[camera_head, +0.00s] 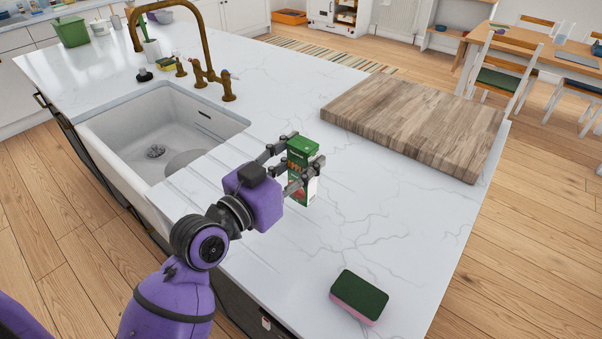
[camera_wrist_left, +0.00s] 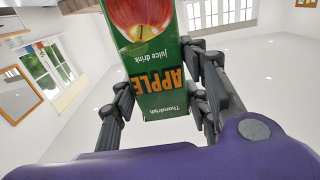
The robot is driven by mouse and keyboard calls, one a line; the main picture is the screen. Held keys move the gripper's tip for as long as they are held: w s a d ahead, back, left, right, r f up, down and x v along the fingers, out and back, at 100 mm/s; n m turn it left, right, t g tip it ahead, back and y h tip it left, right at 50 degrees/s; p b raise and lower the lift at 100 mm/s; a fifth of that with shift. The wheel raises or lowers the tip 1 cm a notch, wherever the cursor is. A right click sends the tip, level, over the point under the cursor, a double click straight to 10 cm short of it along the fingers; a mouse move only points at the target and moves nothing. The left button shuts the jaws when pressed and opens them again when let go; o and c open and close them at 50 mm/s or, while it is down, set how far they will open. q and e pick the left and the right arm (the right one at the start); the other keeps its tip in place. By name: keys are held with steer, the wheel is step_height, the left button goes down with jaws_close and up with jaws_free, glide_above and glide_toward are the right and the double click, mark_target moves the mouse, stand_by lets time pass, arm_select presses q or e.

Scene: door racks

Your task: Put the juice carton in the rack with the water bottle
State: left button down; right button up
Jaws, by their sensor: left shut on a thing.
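The juice carton (camera_head: 302,152) is green with a white and red lower part, and stands upright over the white worktop beside the sink. My left gripper (camera_head: 302,165) is shut on it, with a finger on each side of its upper part. In the left wrist view the carton (camera_wrist_left: 150,60) shows an apple picture and the words "APPLE juice drink" between the fingers of the left gripper (camera_wrist_left: 165,90). I cannot tell whether its base touches the worktop. The water bottle and the rack are not seen. My right gripper is not in view.
A white sink (camera_head: 150,140) with a brass tap (camera_head: 205,75) lies left of the carton. A wooden board (camera_head: 415,120) lies to the right. A green and pink sponge (camera_head: 358,297) lies near the front edge. The worktop (camera_head: 370,215) between them is clear.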

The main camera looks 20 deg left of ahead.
mark_target(291, 179)
arm_select(q)
steer(key=shift+w+a+f, duration=0.25)
steer(key=shift+w+f, duration=0.15)
steer(key=shift+f, duration=0.1)
steer(key=f, duration=0.3)
steer(key=shift+w+a+f+b, duration=0.15)
steer(key=shift+w+f+b, duration=0.1)
steer(key=shift+w+b, duration=0.15)
steer(key=shift+f, duration=0.25)
steer(key=shift+s, duration=0.1)
steer(key=shift+f, duration=0.25)
steer(key=c, duration=1)
jaws_free()
steer(key=shift+r, duration=0.1)
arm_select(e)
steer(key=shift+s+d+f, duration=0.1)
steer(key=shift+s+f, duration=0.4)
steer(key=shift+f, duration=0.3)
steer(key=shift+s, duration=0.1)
